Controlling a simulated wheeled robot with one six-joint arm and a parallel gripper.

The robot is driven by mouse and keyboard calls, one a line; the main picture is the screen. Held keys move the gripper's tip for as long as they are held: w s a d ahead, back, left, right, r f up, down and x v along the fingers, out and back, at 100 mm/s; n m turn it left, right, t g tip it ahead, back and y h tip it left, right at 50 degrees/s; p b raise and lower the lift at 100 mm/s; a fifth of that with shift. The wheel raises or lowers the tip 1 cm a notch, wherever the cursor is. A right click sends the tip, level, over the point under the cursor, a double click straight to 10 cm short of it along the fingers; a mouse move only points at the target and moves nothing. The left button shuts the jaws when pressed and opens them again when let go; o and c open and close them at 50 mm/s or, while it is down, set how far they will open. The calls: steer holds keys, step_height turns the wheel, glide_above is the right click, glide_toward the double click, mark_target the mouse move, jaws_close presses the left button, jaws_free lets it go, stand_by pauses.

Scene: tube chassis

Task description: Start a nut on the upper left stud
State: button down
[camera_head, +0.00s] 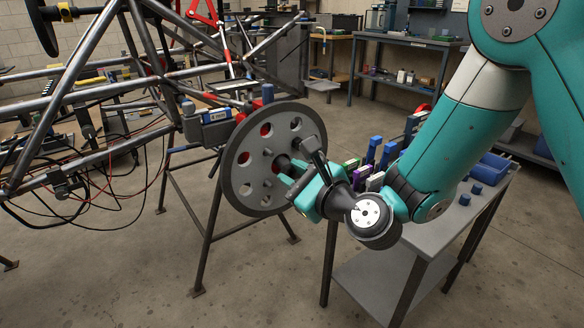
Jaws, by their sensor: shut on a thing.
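A grey round wheel disc (240,172) with several round holes stands upright on the side of the tube chassis (92,52). A dark hub sits at its middle, and small studs around the hub are too small and too covered to tell apart. My gripper (288,172) is at the right of the disc, close in front of the hub, reaching toward its face. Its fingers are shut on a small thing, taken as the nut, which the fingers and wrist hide. I cannot tell whether the nut touches a stud.
A grey metal cart (376,284) stands under my arm, with blue, green and purple items and a blue bin (491,168) on top. A dark stand (209,228) holds up the chassis. Loose cables (110,200) hang at left. The floor (270,285) in front is clear.

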mark_target(272, 155)
steer(key=shift+w+a+r+t, duration=0.2)
steer(key=shift+a+r+t, duration=0.1)
steer(key=shift+r+t, duration=0.3)
steer(key=shift+w+a+r+p, duration=0.2)
steer(key=shift+w+p, duration=0.2)
steer(key=shift+p, duration=0.2)
steer(key=shift+p+x, duration=0.8)
steer(key=shift+p, duration=0.2)
steer(key=shift+w+a+f, duration=0.15)
steer(key=shift+w+f, duration=0.1)
steer(key=shift+w, duration=0.05)
steer(key=shift+r+p, duration=0.1)
steer(key=shift+p, duration=0.4)
steer(key=shift+p+x, duration=1.3)
steer(key=shift+p, duration=0.85)
